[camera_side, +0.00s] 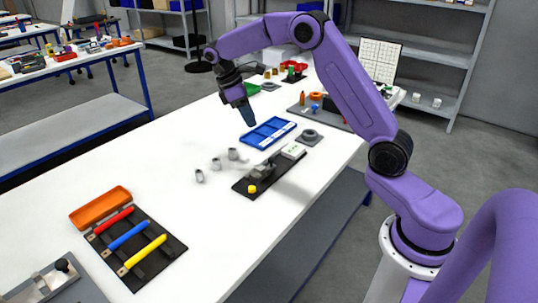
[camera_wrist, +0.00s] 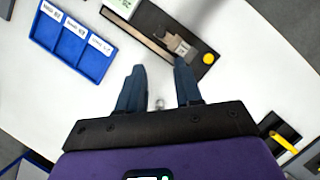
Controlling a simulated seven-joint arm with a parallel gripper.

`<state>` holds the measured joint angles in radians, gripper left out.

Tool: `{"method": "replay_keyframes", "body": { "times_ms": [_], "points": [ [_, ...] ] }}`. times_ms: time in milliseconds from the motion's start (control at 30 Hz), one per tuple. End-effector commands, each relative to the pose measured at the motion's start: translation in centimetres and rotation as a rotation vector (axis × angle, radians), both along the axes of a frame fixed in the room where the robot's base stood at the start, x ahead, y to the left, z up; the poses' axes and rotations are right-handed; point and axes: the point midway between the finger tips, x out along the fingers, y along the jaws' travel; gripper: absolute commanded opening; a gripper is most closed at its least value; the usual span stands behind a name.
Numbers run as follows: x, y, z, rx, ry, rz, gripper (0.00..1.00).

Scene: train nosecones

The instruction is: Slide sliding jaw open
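The vise fixture is a black base plate (camera_side: 241,186) with a grey metal jaw block (camera_side: 262,172), a yellow round knob (camera_side: 252,189) and a white-green box (camera_side: 293,151) at its far end. In the wrist view the grey jaw (camera_wrist: 180,45) and yellow knob (camera_wrist: 208,58) lie beyond my fingertips; which part slides, and how wide the jaw gap is, is too small to tell. My gripper (camera_side: 251,119) is above the table, apart from the fixture. In the wrist view my gripper (camera_wrist: 160,64) has its two dark blue fingers spread with nothing held.
Small grey cylinders (camera_side: 216,163) stand left of the fixture. A blue tray (camera_side: 249,139) with labelled compartments lies behind it, also in the wrist view (camera_wrist: 93,66). A rack of coloured handles (camera_side: 130,237) and an orange tray (camera_side: 99,207) are at front left.

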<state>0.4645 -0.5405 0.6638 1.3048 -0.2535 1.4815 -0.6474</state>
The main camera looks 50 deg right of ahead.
Motion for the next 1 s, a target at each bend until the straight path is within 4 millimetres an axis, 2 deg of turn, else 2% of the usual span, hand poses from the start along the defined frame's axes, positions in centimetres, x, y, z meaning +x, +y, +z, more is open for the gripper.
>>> {"method": "replay_keyframes", "body": {
  "times_ms": [600, 800, 1000],
  "points": [
    [-3.3, -3.1, -10.6, 0.000, 0.003, 0.000, 0.35],
    [-4.0, -3.8, -13.2, 0.001, 0.002, -0.001, 0.35],
    [-4.3, -4.1, -14.3, 0.001, 0.001, 0.000, 0.35]
  ]
}}
